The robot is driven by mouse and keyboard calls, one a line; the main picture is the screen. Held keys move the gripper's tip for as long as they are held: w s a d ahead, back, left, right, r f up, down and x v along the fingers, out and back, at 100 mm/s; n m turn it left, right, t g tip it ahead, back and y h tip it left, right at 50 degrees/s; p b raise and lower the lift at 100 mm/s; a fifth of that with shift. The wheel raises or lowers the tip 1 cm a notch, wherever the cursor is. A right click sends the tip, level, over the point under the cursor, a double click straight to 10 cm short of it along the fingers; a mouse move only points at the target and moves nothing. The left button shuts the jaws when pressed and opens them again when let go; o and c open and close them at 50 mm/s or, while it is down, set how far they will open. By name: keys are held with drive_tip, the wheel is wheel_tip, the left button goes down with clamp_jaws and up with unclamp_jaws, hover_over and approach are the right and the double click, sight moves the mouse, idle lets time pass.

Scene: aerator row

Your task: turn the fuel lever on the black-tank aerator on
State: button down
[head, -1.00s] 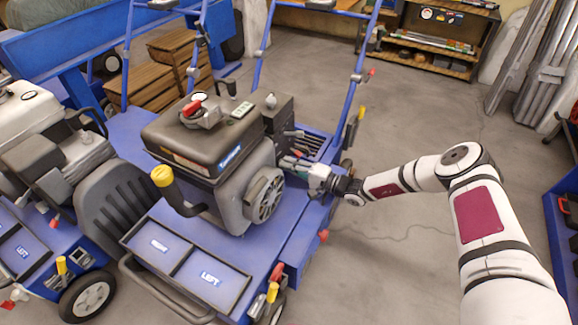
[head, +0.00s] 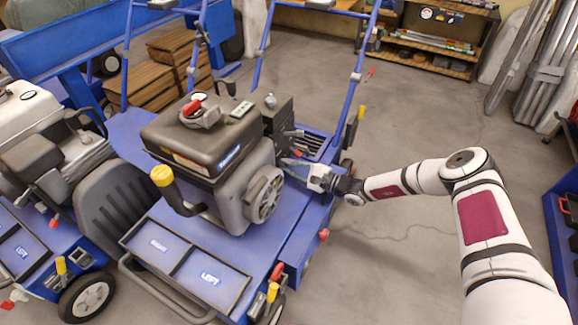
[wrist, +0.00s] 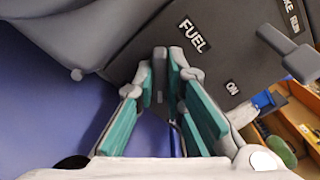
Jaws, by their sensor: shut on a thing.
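The black-tank aerator (head: 205,140) stands in the middle of the head view, with its engine on a blue frame. My gripper (head: 287,163) reaches in from the right, at the side of its engine. In the wrist view, my gripper (wrist: 162,62) has its teal-padded fingers closed around the small grey fuel lever (wrist: 159,76), which shows between the fingertips against the dark panel (wrist: 135,38). The FUEL label (wrist: 195,36) is just above right of the fingertips. In the head view the lever is hidden.
A second grey lever (wrist: 289,52), by a partly cut-off label and RUN, sticks out right of the fingers. Blue bodywork (wrist: 60,115) lies at left. Another aerator with a white tank (head: 28,108) stands left in the head view. The floor (head: 400,115) behind my arm is clear.

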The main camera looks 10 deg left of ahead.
drive_tip(key=m, duration=0.4)
drive_tip(key=shift+a+m, duration=0.2)
drive_tip(key=shift+m, duration=0.1)
drive_tip(key=m, duration=0.4)
drive_tip(key=shift+r+m+b, duration=0.15)
drive_tip(key=shift+m+b, duration=0.15)
drive_tip(key=shift+m, duration=0.1)
drive_tip(key=c, duration=1.7)
unclamp_jaws()
drive_tip(key=shift+a, duration=0.1)
drive_tip(key=shift+o, duration=0.2)
drive_tip(key=shift+d, duration=0.2)
drive_tip(key=shift+d, duration=0.3)
drive_tip(key=v, duration=1.1)
drive_tip(key=shift+s, duration=0.15)
drive_tip(key=shift+d, duration=0.15)
